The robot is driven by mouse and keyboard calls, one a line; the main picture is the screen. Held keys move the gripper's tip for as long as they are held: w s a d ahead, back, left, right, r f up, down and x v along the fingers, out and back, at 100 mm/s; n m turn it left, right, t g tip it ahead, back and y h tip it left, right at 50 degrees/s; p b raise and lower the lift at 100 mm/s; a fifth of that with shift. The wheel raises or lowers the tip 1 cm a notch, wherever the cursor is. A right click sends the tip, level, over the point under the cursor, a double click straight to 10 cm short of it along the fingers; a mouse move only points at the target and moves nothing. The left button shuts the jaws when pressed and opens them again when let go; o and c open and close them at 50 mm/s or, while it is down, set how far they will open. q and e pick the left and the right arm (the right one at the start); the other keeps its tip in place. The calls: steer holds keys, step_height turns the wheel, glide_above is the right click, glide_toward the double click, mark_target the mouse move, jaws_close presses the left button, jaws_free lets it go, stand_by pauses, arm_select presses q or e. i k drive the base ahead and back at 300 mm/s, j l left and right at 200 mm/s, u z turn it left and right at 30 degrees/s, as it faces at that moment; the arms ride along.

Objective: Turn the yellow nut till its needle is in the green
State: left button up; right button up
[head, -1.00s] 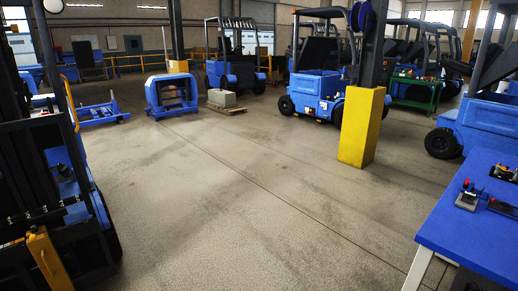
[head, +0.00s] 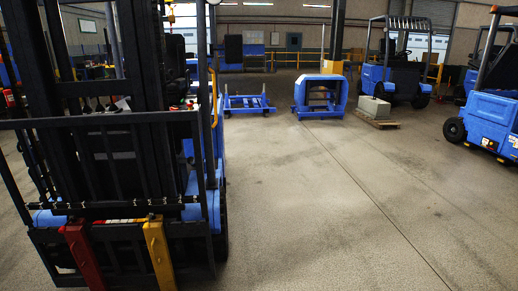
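I cannot make out a yellow nut, a needle or a green zone in the head view. Neither of my grippers is in view. The nearest yellow thing is a yellow fork (head: 159,255) on the large forklift at the left, beside a red fork (head: 83,258).
A forklift (head: 135,150) with a dark mast fills the left. A blue frame cart (head: 249,104), a blue counterweight body (head: 320,98) and a grey block (head: 375,108) on a pallet (head: 382,124) stand farther back. More blue trucks (head: 490,118) stand at right. The middle floor (head: 310,210) is clear.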

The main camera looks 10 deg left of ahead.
mark_target(171, 18)
steer(key=i+j+u, duration=0.15)
steer(key=i+u, duration=0.3)
steer(key=i, duration=0.5)
steer(key=i+l+u, duration=0.2)
steer(key=i+u, duration=0.2)
steer(key=i, duration=0.55)
steer(key=i+j+u, duration=0.1)
steer(key=i, duration=0.25)
steer(key=i+j+u, duration=0.1)
steer(key=i, duration=0.2)
